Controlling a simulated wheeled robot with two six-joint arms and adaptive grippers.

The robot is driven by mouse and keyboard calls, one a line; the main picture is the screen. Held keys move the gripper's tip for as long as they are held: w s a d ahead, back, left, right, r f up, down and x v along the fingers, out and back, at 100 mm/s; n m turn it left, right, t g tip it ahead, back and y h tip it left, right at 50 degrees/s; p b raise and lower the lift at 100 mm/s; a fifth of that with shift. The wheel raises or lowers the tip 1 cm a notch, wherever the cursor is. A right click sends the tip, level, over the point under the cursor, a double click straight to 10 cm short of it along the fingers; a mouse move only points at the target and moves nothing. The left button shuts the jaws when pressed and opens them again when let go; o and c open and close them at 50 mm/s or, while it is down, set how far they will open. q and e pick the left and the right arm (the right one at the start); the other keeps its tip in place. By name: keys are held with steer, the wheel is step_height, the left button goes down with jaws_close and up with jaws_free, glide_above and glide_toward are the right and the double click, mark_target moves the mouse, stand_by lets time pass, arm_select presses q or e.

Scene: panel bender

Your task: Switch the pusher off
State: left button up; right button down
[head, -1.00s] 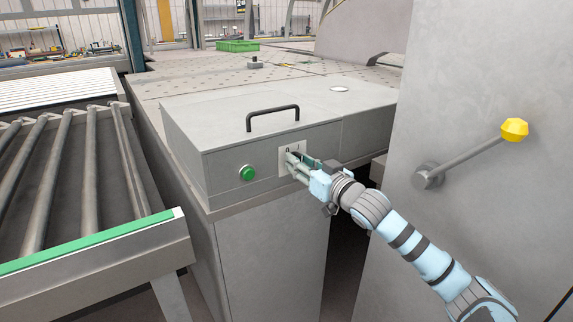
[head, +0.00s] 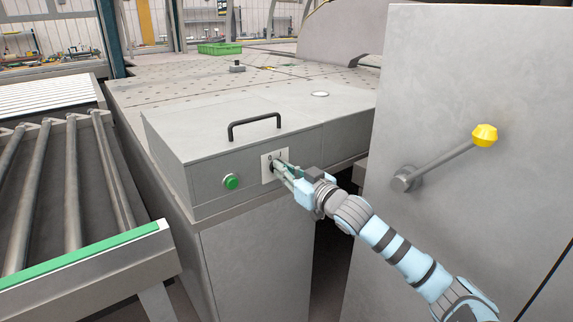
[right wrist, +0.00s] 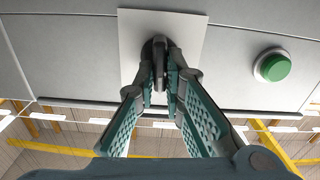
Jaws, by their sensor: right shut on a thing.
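The pusher's switch is a dark rotary knob (right wrist: 159,55) on a white plate (head: 266,168) on the front of a grey metal box (head: 205,190). The plate bears the marks 0 and I in the head view. My right gripper (head: 277,166) is at the plate, and its fingers are shut on the knob. In the right wrist view the two teal fingertips (right wrist: 160,82) close on either side of the knob, hiding part of it. My fingers cover most of the knob in the head view, so its setting is hard to read. My left gripper is not in view.
A green push button (head: 231,182) is left of the plate. A black handle (head: 254,126) stands on the box lid. A lever with a yellow knob (head: 484,135) sticks out from the grey cabinet (head: 450,220) at right. A roller conveyor (head: 75,200) lies at left.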

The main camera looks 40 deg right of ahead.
steer(key=shift+a+n+p, duration=0.2)
steer(key=shift+n+p, duration=1.95)
steer(key=shift+n, duration=0.45)
steer(key=c, duration=1.7)
jaws_free()
steer(key=shift+w+f, duration=0.1)
